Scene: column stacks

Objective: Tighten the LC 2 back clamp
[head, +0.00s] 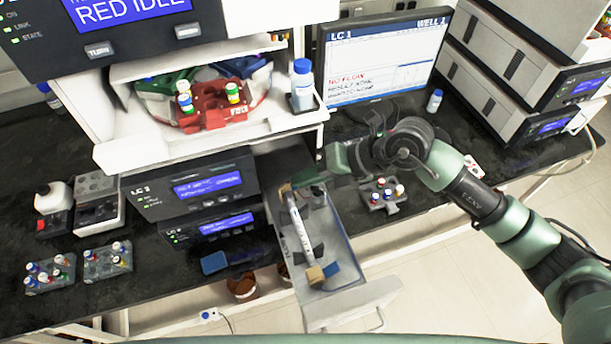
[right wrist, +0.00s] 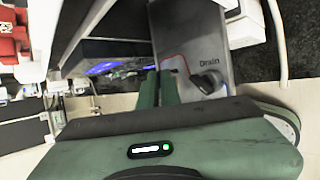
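The open drawer (head: 345,262) sticks out below the screen, beside the module (head: 190,185) whose label seems to read LC 2. A white column (head: 298,228) with tan ends lies lengthwise in it. The front tan end (head: 315,275) shows. The back tan end (head: 285,188) is partly covered by my right gripper (head: 300,184), which reaches in from the right. In the right wrist view its green fingers (right wrist: 160,88) are close together over the drawer; what lies between the tips is hidden. The back clamp cannot be made out clearly. My left gripper is not in view.
A dark knob (right wrist: 208,82) sits near the word Drain in the drawer. A vial rack (head: 384,196) stands close to the drawer's right side. The monitor (head: 385,60) is behind my right arm. More racks (head: 107,262) stand at left. A blue pad (head: 214,263) lies left of the drawer.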

